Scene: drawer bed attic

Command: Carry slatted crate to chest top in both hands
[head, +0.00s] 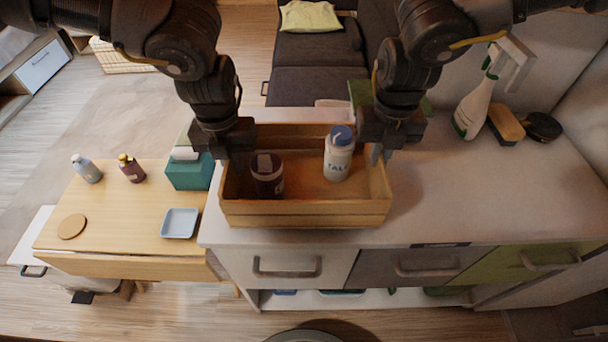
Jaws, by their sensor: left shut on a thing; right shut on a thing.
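The slatted crate (305,215) is a wooden box at the left end of the white chest top (470,205). It looks level, and I cannot tell whether its base touches the surface. Inside it stand a dark brown jar (267,178) on the left and a white talc bottle (338,158) with a blue cap on the right. My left gripper (232,160) is shut on the crate's left end. My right gripper (378,150) is shut on its right end. The fingertips are partly hidden by the gripper bodies and the crate walls.
A spray bottle (474,106), a brush (506,124) and a dark round object (543,127) stand at the chest's back right. A lower wooden table (125,225) on the left holds a teal tissue box (188,173), blue dish (180,223) and bottles. The chest's middle is clear.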

